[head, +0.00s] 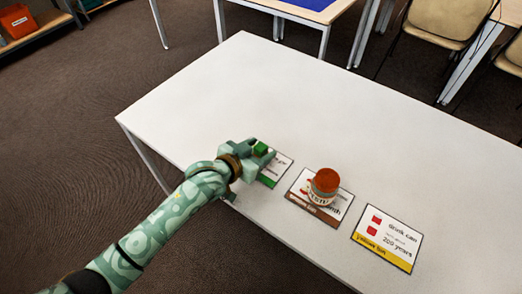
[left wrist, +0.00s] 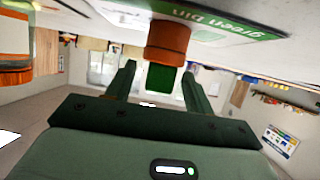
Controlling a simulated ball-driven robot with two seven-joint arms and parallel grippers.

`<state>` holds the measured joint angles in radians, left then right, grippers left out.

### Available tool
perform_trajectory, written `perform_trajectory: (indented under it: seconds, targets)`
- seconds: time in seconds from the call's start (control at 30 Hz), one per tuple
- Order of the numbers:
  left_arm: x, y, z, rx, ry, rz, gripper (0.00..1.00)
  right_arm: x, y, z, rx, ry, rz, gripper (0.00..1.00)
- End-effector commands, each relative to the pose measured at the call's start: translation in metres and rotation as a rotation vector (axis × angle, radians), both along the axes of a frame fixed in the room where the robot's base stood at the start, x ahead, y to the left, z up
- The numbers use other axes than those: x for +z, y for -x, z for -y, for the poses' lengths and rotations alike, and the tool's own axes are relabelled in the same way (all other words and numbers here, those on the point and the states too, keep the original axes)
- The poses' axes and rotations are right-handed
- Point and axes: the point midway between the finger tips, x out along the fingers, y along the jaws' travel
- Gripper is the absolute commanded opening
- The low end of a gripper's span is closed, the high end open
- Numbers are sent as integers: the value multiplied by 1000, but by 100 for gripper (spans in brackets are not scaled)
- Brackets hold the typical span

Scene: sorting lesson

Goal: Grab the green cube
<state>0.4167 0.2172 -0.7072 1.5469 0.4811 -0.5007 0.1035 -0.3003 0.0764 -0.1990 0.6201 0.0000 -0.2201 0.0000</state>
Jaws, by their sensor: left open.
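The green cube (head: 261,149) shows between the fingertips of my left gripper (head: 262,151). That view is upside down. My left gripper (left wrist: 160,78) is open, with a finger on either side of the cube and a visible gap at each side. In the head view my gripper hides most of the round object and part of the green bin card (head: 270,180). My right gripper is not in view.
A brown-lidded jar (head: 323,183) stands on the brown bin card (head: 310,213), just right of my gripper. The yellow bin card (head: 387,238) lies further right. The white table (head: 240,90) is clear behind. Chairs (head: 445,20) stand beyond it.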

Motion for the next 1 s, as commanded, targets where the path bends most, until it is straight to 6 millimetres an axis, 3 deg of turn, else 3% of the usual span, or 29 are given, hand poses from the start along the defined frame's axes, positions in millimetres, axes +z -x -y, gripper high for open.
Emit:
perform_trajectory:
  seconds: [0.23,0.4,0.77,1.0]
  targets:
    - [1,-2,2,0,0,1,53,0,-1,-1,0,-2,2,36]
    - [1,-2,1,0,0,1,5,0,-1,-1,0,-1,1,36]
    - [4,-2,1,1,0,2,5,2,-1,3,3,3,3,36]
    - [40,-2,2,-1,1,9,5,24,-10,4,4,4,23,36]
